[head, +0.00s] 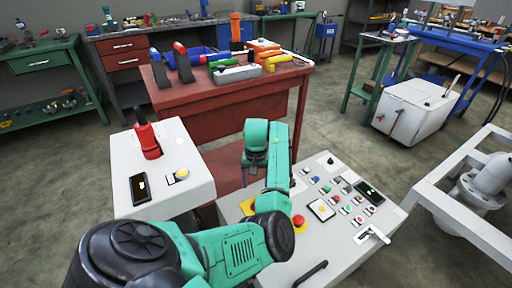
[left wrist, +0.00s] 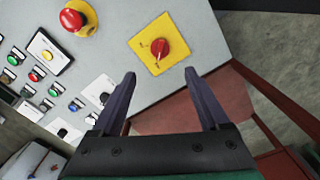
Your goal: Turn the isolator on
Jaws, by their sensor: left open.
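The isolator is a red rotary knob (left wrist: 152,48) on a square yellow plate (left wrist: 141,40) on the grey control panel (left wrist: 205,30). It lies ahead of my left gripper (left wrist: 160,77) in the left wrist view, just beyond the gap between the fingertips and slightly left of centre. The fingers are open, empty and apart from the knob. I cannot tell the knob's on or off position. My right gripper does not show.
A red mushroom button (head: 298,220) on a yellow disc sits near the isolator, with several small buttons (head: 345,210) to the right. A grey box with a red handle (head: 148,140) stands left. A red workbench (head: 220,95) with tools stands behind the panel.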

